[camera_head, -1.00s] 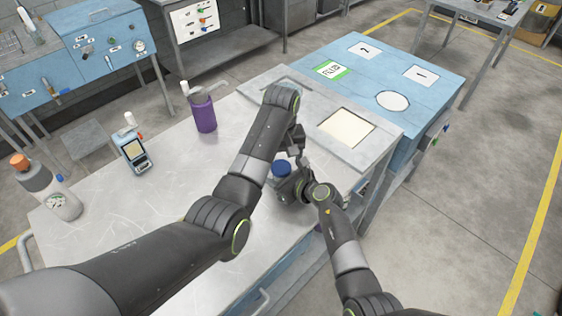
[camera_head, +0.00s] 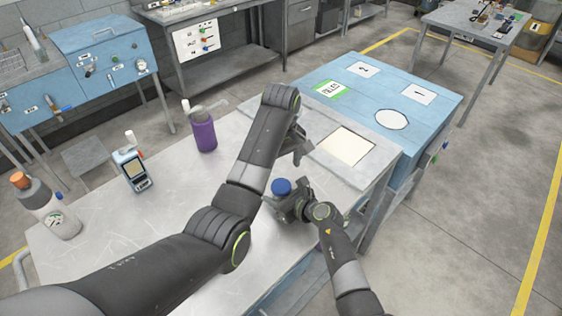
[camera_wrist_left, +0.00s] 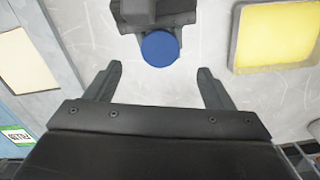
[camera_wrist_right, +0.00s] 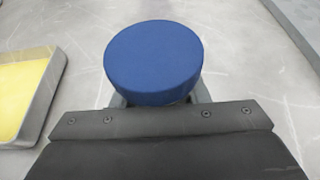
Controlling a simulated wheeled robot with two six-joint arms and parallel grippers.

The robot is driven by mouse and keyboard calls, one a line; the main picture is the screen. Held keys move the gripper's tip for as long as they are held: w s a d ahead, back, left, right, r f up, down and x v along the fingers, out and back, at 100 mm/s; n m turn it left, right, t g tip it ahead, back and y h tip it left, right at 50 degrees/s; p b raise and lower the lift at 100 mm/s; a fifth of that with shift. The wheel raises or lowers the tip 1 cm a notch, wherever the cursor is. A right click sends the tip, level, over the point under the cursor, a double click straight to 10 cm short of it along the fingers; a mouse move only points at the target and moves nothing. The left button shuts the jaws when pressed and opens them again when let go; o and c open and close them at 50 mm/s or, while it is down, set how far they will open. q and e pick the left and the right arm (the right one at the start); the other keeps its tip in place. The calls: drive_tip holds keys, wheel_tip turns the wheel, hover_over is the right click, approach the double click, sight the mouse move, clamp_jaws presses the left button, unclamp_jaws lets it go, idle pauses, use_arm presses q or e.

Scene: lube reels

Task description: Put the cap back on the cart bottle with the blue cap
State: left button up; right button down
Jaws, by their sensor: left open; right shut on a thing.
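A round blue cap (camera_head: 281,187) sits at the right gripper, near the table's right side. It fills the middle of the right wrist view (camera_wrist_right: 153,62) and shows at the top of the left wrist view (camera_wrist_left: 160,48). My right gripper (camera_head: 290,206) is shut just below the cap. The bottle body under the cap is mostly hidden by the fingers, and I cannot tell how fully the cap is seated. My left gripper (camera_head: 299,147) is open and empty, above and apart from the cap; its fingers (camera_wrist_left: 159,78) show spread in its wrist view.
A blue bench (camera_head: 400,115) adjoins at the right.

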sight(281, 185)
use_arm(q)
drive_tip(key=shift+r+n, duration=0.7)
drive_tip(key=shift+n, duration=0.7)
drive_tip(key=shift+f, duration=4.05)
drive_tip(key=c, duration=1)
drive_tip(key=shift+m, duration=1.7)
